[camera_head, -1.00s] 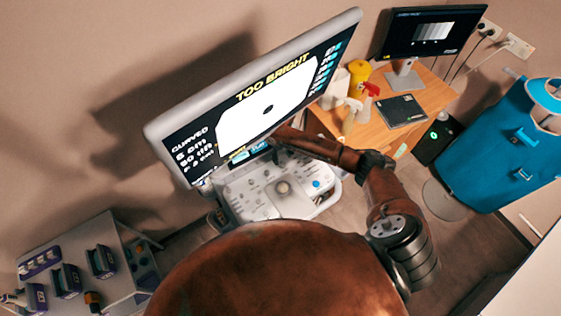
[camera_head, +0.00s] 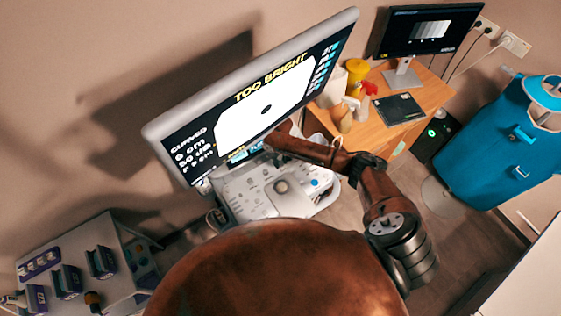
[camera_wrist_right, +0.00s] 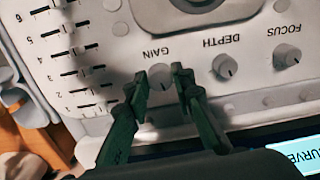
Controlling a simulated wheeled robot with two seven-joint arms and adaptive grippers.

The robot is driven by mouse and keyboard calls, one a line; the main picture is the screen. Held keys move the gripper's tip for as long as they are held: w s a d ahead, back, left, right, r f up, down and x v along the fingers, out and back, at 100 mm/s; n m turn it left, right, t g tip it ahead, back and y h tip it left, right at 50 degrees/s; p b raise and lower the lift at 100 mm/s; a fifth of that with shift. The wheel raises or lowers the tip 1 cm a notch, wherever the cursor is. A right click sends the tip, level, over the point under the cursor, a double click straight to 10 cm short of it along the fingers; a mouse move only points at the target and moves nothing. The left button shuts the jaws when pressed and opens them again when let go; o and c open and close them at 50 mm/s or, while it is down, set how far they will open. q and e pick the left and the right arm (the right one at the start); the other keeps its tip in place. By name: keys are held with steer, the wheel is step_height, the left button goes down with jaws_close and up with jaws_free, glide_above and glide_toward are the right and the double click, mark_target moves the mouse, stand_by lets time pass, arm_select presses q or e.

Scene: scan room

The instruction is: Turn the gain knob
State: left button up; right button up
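In the head view my right arm reaches over the white ultrasound console (camera_head: 252,200), and the fingertips and knob cannot be made out there. The large tilted monitor (camera_head: 262,103) reads TOO BRIGHT above a white fan image. My left gripper is not in view.
The depth knob (camera_wrist_right: 225,67) and focus knob (camera_wrist_right: 287,56) stand beside the gain knob. Several sliders (camera_wrist_right: 70,52) lie on the other side.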

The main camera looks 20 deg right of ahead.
jaws_close()
steer(key=n+p, duration=0.1)
steer(key=n, duration=0.1)
steer(key=shift+n, duration=0.3)
steer(key=shift+n+p, duration=0.45)
steer(key=shift+n, duration=1.05)
steer(key=o, duration=0.6)
jaws_free()
